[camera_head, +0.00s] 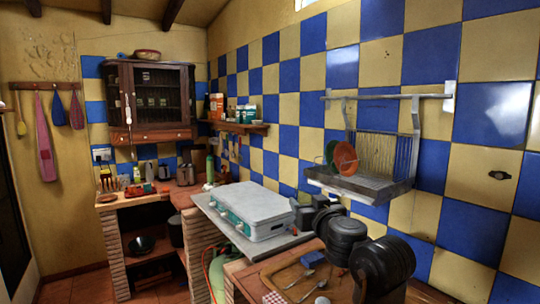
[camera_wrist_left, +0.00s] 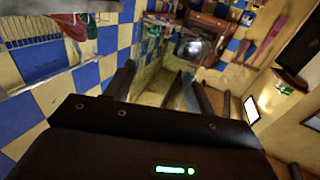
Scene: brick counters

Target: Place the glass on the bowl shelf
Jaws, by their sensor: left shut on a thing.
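My left gripper (camera_wrist_left: 188,90) is shut on the glass (camera_wrist_left: 188,97), which shows as a pale, see-through shape between the dark fingers in the wrist view. In the head view my left gripper (camera_head: 301,206) is small and dark, at the right end of the grey case; the glass cannot be made out there. A dark bowl (camera_head: 141,243) sits on a brick-sided shelf (camera_head: 150,262) under the corner counter. Another bowl (camera_head: 147,54) stands on top of the wooden wall cabinet (camera_head: 151,132). I cannot tell which place is called the bowl shelf. My right gripper is not in view.
A metal dish rack (camera_head: 362,185) with an orange plate (camera_head: 345,158) hangs on the tiled wall, above and right of the gripper. A grey case (camera_head: 245,208) lies on the counter. A small wall shelf (camera_head: 238,127) holds boxes and jars. A wooden tray (camera_head: 290,277) is low in front.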

